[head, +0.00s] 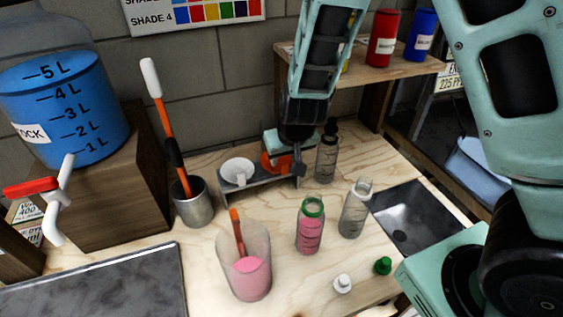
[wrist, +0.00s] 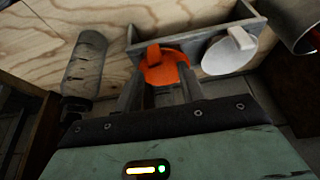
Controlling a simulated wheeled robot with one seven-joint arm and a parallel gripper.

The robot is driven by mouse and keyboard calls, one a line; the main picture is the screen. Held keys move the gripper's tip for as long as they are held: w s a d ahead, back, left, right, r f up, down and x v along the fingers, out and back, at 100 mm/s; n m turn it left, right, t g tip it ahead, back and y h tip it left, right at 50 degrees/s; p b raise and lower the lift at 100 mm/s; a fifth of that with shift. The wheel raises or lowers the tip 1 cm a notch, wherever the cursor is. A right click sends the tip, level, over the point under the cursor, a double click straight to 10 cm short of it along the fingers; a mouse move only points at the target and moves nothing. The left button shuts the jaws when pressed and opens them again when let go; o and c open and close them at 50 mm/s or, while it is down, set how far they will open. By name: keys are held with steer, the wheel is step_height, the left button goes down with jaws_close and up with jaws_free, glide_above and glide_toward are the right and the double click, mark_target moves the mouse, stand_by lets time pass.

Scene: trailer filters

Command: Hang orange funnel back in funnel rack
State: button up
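The orange funnel (head: 272,163) sits in the right-hand place of the grey funnel rack (head: 233,186), beside the white funnel (head: 238,170). The orange funnel (wrist: 166,72) and white funnel (wrist: 229,52) also show in the wrist view, along the rack (wrist: 190,38). My gripper (head: 292,166) is down at the rack's right end, close to the orange funnel. In the wrist view its fingers (wrist: 160,88) stand apart, with the orange funnel just beyond and between their tips. Contact cannot be made out. The funnel's lower part is hidden.
A clear bottle (head: 326,158) stands just right of the rack. In front are a pink-filled bottle (head: 310,228), another clear bottle (head: 355,210) and a pink-filled beaker (head: 246,272). A metal cup (head: 193,206) with an orange-handled tool stands left of the rack. A shelf (head: 355,66) overhangs behind.

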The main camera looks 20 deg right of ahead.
steer(key=s+a+r+n+g+y+p, duration=0.1)
steer(key=s+a+r+n+g, duration=0.1)
steer(key=s+a+r, duration=0.35)
steer(key=s+a+r+n+g+y+p, duration=0.1)
steer(key=s+a+r+n, duration=0.15)
steer(key=s+r, duration=0.6)
steer(key=s+d+r+n+g+h, duration=0.1)
steer(key=s+n, duration=0.2)
steer(key=s, duration=0.9)
steer(key=shift+s+d+g, duration=0.35)
steer(key=shift+g, duration=0.05)
